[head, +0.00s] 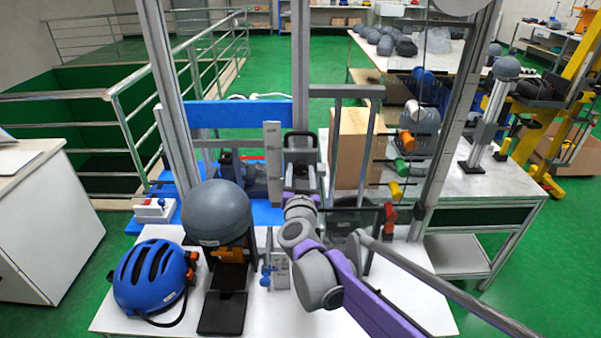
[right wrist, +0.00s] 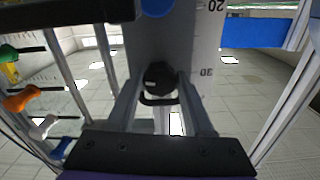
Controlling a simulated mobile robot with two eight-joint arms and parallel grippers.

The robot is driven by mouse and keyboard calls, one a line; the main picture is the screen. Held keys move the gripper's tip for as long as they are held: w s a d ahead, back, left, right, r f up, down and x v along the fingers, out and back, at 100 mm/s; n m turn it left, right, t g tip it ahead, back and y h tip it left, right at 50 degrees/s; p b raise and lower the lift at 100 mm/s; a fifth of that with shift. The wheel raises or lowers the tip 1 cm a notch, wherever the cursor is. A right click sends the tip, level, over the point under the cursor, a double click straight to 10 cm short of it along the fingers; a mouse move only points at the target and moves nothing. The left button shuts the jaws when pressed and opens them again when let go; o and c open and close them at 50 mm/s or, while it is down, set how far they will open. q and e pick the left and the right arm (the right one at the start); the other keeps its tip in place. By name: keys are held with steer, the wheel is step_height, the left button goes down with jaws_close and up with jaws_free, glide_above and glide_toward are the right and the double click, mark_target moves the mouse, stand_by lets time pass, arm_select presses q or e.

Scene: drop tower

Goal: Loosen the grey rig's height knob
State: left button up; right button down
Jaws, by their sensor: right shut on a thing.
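The grey rig is a tall frame with grey uprights (head: 300,60) in the middle of the head view, with a pale scale plate (head: 272,160) beside its carriage. My right gripper (head: 300,170) reaches it from below on a purple and grey arm. In the right wrist view, the black height knob (right wrist: 158,80) sits between the two fingertips of my right gripper (right wrist: 160,98), in front of the grey plate marked 20 and 30 (right wrist: 202,50). The fingers are shut on it. The knob is hard to make out in the head view. My left gripper is not in view.
A grey dome (head: 216,212) on a black stand and a blue helmet (head: 150,278) occupy the white table's left front. Coloured handles (head: 404,168) stick out right of the arm. A cardboard box (head: 354,145) stands behind. A slanting metal bar (head: 440,282) crosses the lower right.

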steer(key=m, duration=0.4)
steer(key=m+p, duration=0.1)
steer(key=m, duration=0.7)
steer(key=shift+a+r+p, duration=0.1)
steer(key=shift+p, duration=0.25)
steer(key=shift+m+p, duration=0.35)
steer(key=shift+m, duration=1.75)
steer(key=shift+c, duration=1.5)
jaws_free()
steer(key=shift+s, duration=0.15)
